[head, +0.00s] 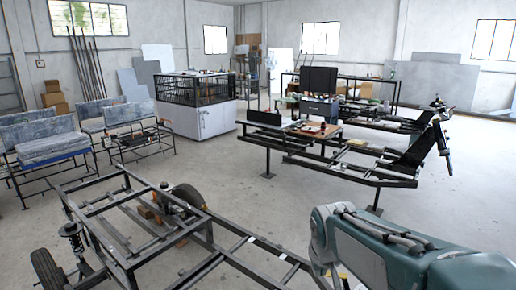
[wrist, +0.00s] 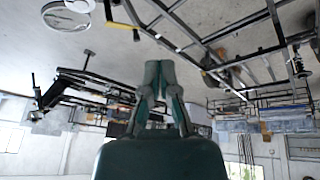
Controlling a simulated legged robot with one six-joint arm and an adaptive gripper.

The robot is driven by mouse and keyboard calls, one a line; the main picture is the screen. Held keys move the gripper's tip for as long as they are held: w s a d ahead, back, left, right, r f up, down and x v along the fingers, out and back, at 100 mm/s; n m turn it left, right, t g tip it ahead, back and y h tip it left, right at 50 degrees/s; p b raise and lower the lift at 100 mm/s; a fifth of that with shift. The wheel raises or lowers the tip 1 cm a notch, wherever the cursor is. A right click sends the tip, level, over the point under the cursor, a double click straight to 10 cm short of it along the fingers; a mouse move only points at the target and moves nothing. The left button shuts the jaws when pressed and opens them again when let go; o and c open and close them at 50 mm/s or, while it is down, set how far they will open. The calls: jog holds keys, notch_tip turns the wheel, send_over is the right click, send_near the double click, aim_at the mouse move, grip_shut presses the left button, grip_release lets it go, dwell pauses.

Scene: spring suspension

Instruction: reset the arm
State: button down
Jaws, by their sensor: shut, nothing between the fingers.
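My gripper (wrist: 159,68) shows in the middle of the wrist view, with its two teal-grey fingers together and nothing between them. The wrist picture is upside down, with the floor at the top and the walls at the bottom. In the head view my teal and grey arm (head: 405,255) lies across the lower right corner. My gripper cannot be made out there. The fingers touch nothing that I can see.
A dark metal vehicle frame (head: 112,222) with wheels and a spring stands close at lower left. Another frame (head: 340,170) stands at right. Benches (head: 45,147) and a caged white cabinet (head: 197,118) stand behind. Bare floor (head: 235,185) lies between.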

jog(key=s+d+r+m+t, duration=0.1)
jog(key=s, duration=1.8)
jog(key=shift+d+r+m+y, duration=0.3)
jog(key=shift+r+m, duration=0.05)
jog(key=shift+m, duration=0.05)
